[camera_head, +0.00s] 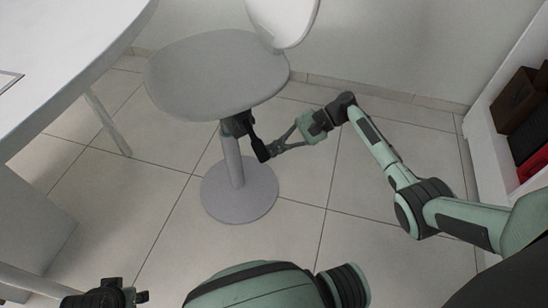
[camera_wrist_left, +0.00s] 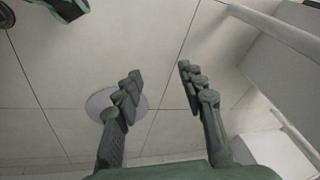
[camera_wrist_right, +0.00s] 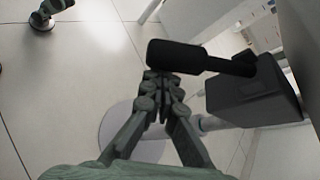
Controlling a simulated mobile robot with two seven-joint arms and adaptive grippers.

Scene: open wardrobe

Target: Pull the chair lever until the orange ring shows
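The grey chair (camera_head: 215,75) stands on a round base with a single post. Its black lever (camera_head: 261,150) sticks out below the seat, toward my right gripper. In the right wrist view the lever (camera_wrist_right: 190,57) is a flat rounded paddle beside a dark box under the seat. It shows black only. My right gripper (camera_head: 272,151) is at the lever's free end. Its fingers are almost together, with the tips (camera_wrist_right: 161,82) right at the paddle's edge; whether they pinch it cannot be told. My left gripper (camera_wrist_left: 158,75) is open and empty, at the lower left of the head view (camera_head: 105,294).
A white desk (camera_head: 65,50) with a leg stands at the left, close to the chair. A white shelf unit (camera_head: 482,110) with dark and red boxes is at the right. Tiled floor (camera_head: 330,230) is clear around the chair base (camera_head: 240,205); a wall stands behind.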

